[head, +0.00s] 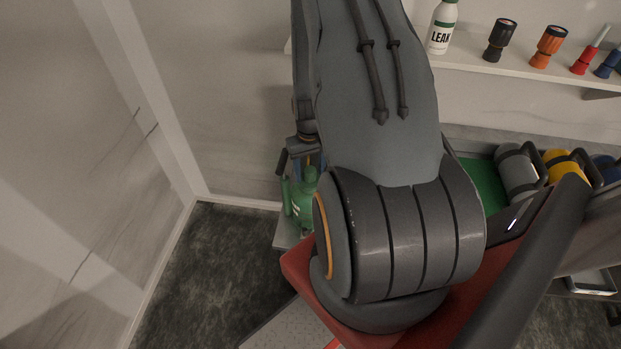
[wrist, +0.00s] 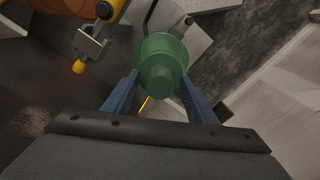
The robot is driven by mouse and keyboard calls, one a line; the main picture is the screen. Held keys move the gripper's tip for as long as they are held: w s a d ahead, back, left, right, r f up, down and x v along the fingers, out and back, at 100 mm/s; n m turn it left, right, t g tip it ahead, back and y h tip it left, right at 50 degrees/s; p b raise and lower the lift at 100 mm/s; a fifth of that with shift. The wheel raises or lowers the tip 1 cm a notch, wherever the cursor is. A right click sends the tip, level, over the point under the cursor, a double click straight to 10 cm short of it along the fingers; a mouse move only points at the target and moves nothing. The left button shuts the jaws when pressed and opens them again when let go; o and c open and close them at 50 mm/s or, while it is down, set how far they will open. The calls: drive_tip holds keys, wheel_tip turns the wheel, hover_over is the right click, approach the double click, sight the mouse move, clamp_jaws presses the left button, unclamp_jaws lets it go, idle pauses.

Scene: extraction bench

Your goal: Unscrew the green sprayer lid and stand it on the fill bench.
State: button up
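The green sprayer (head: 303,203) stands on a grey surface (head: 284,236) in the head view, left of my arm and partly hidden by it. In the wrist view I look down on the green sprayer (wrist: 160,50), with its narrower round green top (wrist: 161,80) towards the camera. My gripper (wrist: 159,76) has its two blue fingers apart, one on each side of this green top, with gaps beside it. I cannot tell the lid from the body by colour. The fingers show only as a bit of blue above the sprayer in the head view.
A shelf (head: 480,66) at the upper right holds a LEAK bottle (head: 441,30), torches (head: 500,40) and red and blue items. Grey and yellow canisters (head: 520,168) stand below it. A yellow tool with a metal clamp (wrist: 92,42) lies left of the sprayer. A wall is at left.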

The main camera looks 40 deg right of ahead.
drive_tip(key=m+b, duration=0.1)
drive_tip(key=m, duration=0.4)
drive_tip(key=shift+m, duration=0.3)
drive_tip(key=m+b, duration=0.1)
drive_tip(key=m, duration=0.3)
drive_tip(key=shift+m, duration=0.4)
drive_tip(key=m+b, duration=0.1)
drive_tip(key=m, duration=0.9)
drive_tip(key=shift+m+b, duration=0.4)
